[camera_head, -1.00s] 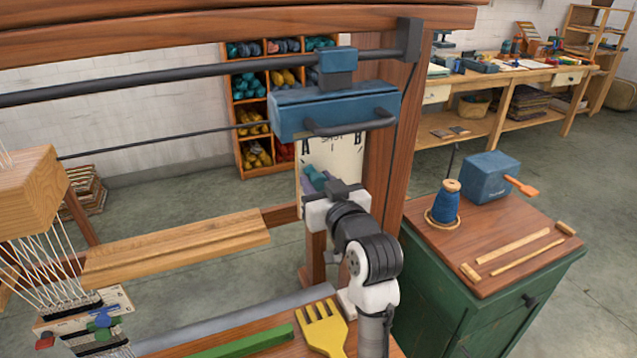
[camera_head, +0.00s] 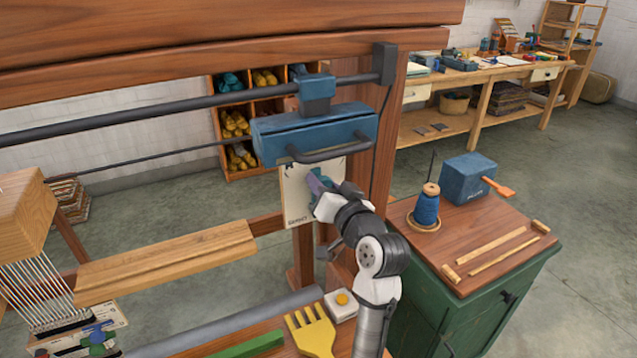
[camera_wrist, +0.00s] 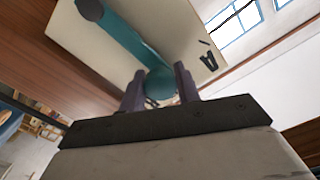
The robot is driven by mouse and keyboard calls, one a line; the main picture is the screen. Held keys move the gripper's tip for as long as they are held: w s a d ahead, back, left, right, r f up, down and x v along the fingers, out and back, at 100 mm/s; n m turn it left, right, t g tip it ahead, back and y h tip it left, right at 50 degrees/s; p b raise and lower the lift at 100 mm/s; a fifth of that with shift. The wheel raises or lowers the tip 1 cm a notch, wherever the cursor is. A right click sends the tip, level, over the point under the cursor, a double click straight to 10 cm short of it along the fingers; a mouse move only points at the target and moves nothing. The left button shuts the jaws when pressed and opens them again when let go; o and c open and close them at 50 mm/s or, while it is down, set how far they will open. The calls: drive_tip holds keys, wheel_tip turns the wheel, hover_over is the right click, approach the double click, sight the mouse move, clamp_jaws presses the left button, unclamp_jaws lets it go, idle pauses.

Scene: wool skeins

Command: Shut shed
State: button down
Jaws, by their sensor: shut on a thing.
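A pale panel (camera_head: 298,205) hangs under the blue carriage at the right end of the loom. It bears an A and other lettering too small to read here. In the wrist view the panel (camera_wrist: 85,38) fills the top, with its A at the right. A teal lever (camera_wrist: 122,42) runs across it from a dark pivot at the upper left. My gripper (camera_wrist: 160,88) is shut on the lever's rounded end. In the head view my gripper (camera_head: 320,184) is in front of the panel and hides most of the lever. White threads (camera_head: 35,290) hang under a wooden block at the left.
The blue carriage (camera_head: 315,137) with its dark handle is just above my gripper. A loom post (camera_head: 385,165) stands close on the right. A green cabinet (camera_head: 450,310) stands right.

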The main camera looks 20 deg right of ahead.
drive_tip(key=shift+d, duration=0.1)
idle(0.3)
drive_tip(key=c, duration=1)
unclamp_jaws()
drive_tip(key=s+b, duration=0.2)
drive_tip(key=s, duration=0.5)
drive_tip(key=s+b, duration=0.1)
drive_tip(key=s, duration=0.6)
drive_tip(key=shift+d+b, duration=0.2)
drive_tip(key=shift+b, duration=0.2)
